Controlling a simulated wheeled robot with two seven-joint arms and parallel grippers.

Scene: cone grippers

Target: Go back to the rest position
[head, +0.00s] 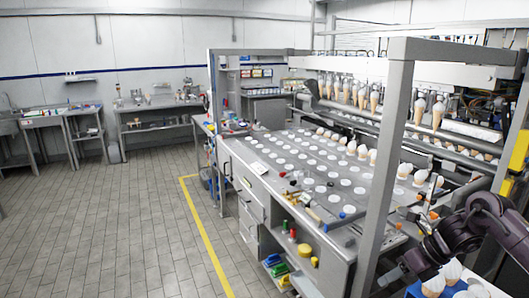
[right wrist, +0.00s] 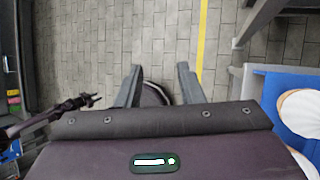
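My right gripper (head: 388,277) comes in from the right in the head view, low beside the near end of the machine. In the right wrist view its two fingers (right wrist: 159,67) are spread apart with nothing between them, above the tiled floor. Another dark arm with a small gripper (right wrist: 92,101) shows at the left of the right wrist view; it looks like my left one, too small to tell if open or shut. The left gripper is not in the head view.
A blue holder (right wrist: 282,85) with white-topped cones (head: 433,286) is close to my right gripper. The cone machine (head: 240,150) and its grey post (head: 385,170) stand nearby. Cones hang from the machine's overhead row (head: 374,100). The tiled floor at left (head: 110,225) is clear.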

